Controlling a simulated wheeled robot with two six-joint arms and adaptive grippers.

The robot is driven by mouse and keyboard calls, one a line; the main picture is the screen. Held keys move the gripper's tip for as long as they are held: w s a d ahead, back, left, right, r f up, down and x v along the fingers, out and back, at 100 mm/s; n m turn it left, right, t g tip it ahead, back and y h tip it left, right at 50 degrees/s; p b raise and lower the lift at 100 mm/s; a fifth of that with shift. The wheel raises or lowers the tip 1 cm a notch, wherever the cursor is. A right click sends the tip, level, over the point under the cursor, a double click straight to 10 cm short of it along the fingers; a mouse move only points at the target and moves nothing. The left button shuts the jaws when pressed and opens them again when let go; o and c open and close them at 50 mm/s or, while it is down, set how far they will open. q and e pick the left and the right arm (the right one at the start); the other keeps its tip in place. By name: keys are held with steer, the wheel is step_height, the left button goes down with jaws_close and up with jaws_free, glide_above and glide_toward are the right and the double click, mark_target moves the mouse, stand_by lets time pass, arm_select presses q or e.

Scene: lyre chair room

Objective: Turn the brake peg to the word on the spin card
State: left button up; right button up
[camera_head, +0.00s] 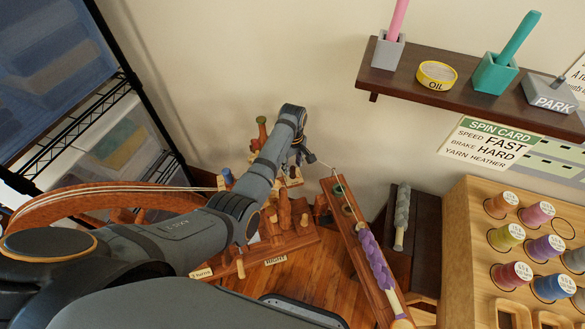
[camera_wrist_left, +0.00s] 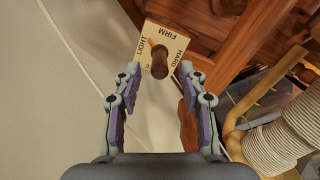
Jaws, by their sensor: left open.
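The spin card (camera_head: 493,143) on the wall in the head view reads speed FAST, brake HARD, yarn HEATHER. In the left wrist view the brown brake peg (camera_wrist_left: 160,70) stands on a pale square plate (camera_wrist_left: 168,33) lettered LIGHT, FIRM and HARD. A small orange mark shows beside the peg near LIGHT. My left gripper (camera_wrist_left: 159,76) is open, with one fingertip on each side of the peg in the picture; I see no contact. In the head view this gripper (camera_head: 299,156) is small among the spinning wheel's parts, and the peg cannot be made out. My right gripper is out of view.
The wooden spinning wheel (camera_head: 110,197) stands below my left arm. A narrow board with purple yarn (camera_head: 376,262) lies to its right. A spool rack (camera_head: 478,241) is at the right, under a wall shelf (camera_head: 455,92). Wound spools (camera_wrist_left: 277,146) show right in the wrist view.

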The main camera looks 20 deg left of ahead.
arm_select(q)
steer(key=shift+f, duration=0.95)
steer(key=shift+c, duration=0.8)
jaws_close()
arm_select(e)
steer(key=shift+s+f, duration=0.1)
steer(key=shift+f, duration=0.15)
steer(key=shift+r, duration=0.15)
